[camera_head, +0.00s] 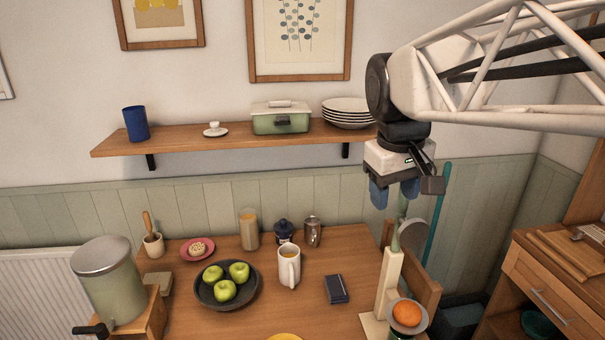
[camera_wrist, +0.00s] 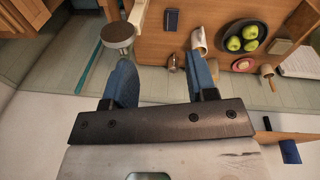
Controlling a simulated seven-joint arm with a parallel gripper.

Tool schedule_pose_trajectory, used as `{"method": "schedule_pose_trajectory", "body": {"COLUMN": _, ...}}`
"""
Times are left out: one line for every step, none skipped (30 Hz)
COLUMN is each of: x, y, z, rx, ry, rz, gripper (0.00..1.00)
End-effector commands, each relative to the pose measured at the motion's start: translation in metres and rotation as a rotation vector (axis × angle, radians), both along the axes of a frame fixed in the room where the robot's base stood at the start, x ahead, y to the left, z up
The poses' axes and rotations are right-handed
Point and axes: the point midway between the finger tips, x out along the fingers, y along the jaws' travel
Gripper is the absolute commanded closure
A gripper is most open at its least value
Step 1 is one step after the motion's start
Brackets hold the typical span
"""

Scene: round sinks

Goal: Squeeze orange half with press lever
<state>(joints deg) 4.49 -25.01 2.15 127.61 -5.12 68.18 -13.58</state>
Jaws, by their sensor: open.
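The citrus press has a cream upright (camera_head: 391,283) at the table's right end. An orange half (camera_head: 407,313) sits on its low, pale cup. A pale round disc (camera_head: 412,236) hangs raised above the orange half, beside the upright. A green lever (camera_head: 396,238) rises from the press top toward my gripper (camera_head: 395,193), which is above the press. My gripper is open, its blue fingers apart, and it also shows in the wrist view (camera_wrist: 161,65) with nothing visible between the fingers. I cannot tell whether a finger touches the lever. A brown-topped round part (camera_wrist: 117,33) appears beyond the left finger.
On the table are a bowl of green apples (camera_head: 205,295), a white mug (camera_head: 289,268), a dark block (camera_head: 337,289) and a metal shaker (camera_head: 313,232). A wall shelf (camera_head: 190,137) runs left of my gripper. A wooden cabinet (camera_head: 545,280) stands right. A teal pole (camera_head: 437,215) stands behind the press.

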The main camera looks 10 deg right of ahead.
Motion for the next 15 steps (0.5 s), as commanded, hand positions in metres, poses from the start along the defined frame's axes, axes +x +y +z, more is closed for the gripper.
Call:
{"method": "schedule_pose_trajectory", "body": {"x": 0.009, "y": -0.004, "z": 0.000, "rx": -0.005, "ry": 0.025, "rz": 0.006, "gripper": 0.48}}
{"method": "schedule_pose_trajectory", "body": {"x": 0.015, "y": -0.006, "z": 0.001, "rx": -0.008, "ry": 0.040, "rz": 0.013, "gripper": 0.48}}
{"method": "schedule_pose_trajectory", "body": {"x": 0.021, "y": -0.009, "z": 0.002, "rx": -0.012, "ry": 0.060, "rz": 0.020, "gripper": 0.48}}
{"method": "schedule_pose_trajectory", "body": {"x": 0.026, "y": -0.012, "z": 0.002, "rx": -0.014, "ry": 0.075, "rz": 0.025, "gripper": 0.48}}
{"method": "schedule_pose_trajectory", "body": {"x": 0.032, "y": -0.014, "z": 0.002, "rx": -0.016, "ry": 0.089, "rz": 0.030, "gripper": 0.48}}
{"method": "schedule_pose_trajectory", "body": {"x": 0.038, "y": -0.017, "z": 0.003, "rx": -0.019, "ry": 0.109, "rz": 0.038, "gripper": 0.48}}
{"method": "schedule_pose_trajectory", "body": {"x": 0.043, "y": -0.020, "z": 0.003, "rx": -0.022, "ry": 0.125, "rz": 0.043, "gripper": 0.48}}
{"method": "schedule_pose_trajectory", "body": {"x": 0.048, "y": -0.022, "z": 0.003, "rx": -0.024, "ry": 0.138, "rz": 0.049, "gripper": 0.48}}
{"method": "schedule_pose_trajectory", "body": {"x": 0.055, "y": -0.026, "z": 0.003, "rx": -0.027, "ry": 0.160, "rz": 0.058, "gripper": 0.48}}
{"method": "schedule_pose_trajectory", "body": {"x": 0.060, "y": -0.028, "z": 0.003, "rx": -0.029, "ry": 0.174, "rz": 0.062, "gripper": 0.48}}
{"method": "schedule_pose_trajectory", "body": {"x": 0.065, "y": -0.031, "z": 0.003, "rx": -0.030, "ry": 0.188, "rz": 0.068, "gripper": 0.48}}
{"method": "schedule_pose_trajectory", "body": {"x": 0.072, "y": -0.034, "z": 0.002, "rx": -0.031, "ry": 0.210, "rz": 0.076, "gripper": 0.48}}
{"method": "schedule_pose_trajectory", "body": {"x": 0.077, "y": -0.037, "z": 0.003, "rx": -0.032, "ry": 0.223, "rz": 0.081, "gripper": 0.48}}
{"method": "schedule_pose_trajectory", "body": {"x": 0.082, "y": -0.040, "z": 0.002, "rx": -0.033, "ry": 0.238, "rz": 0.085, "gripper": 0.48}}
{"method": "schedule_pose_trajectory", "body": {"x": 0.089, "y": -0.043, "z": 0.002, "rx": -0.034, "ry": 0.258, "rz": 0.093, "gripper": 0.48}}
